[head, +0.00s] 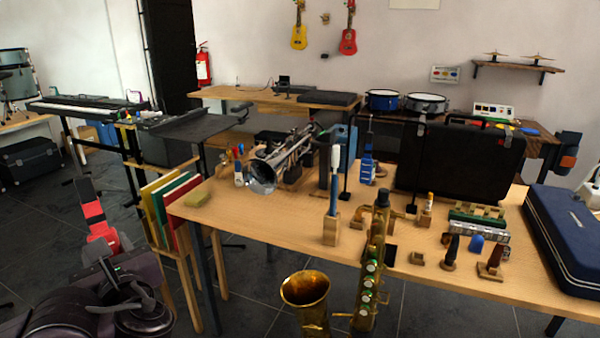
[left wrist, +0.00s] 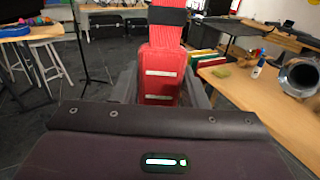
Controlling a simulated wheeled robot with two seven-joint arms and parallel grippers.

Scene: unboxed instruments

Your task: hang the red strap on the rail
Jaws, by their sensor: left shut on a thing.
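The red strap (head: 96,222) is in my left gripper (head: 106,252), low at the left of the head view. Its upper end has a dark band and stands up above the jaws. In the left wrist view the red strap (left wrist: 162,72) shows as a red padded piece with pale bars, between the two grey fingers of the left gripper (left wrist: 160,90). The fingers are shut on it. The strap is clear of the table, left of its edge. I cannot pick out the rail with certainty. My right gripper is not in view.
Coloured folders (head: 172,205) stand in a wooden rack right of the left gripper. The wooden table (head: 280,222) holds a trumpet (head: 285,160), a black case (head: 460,165) and small stands. A brass saxophone (head: 306,295) stands in front. A keyboard (head: 85,108) is behind; floor lies between.

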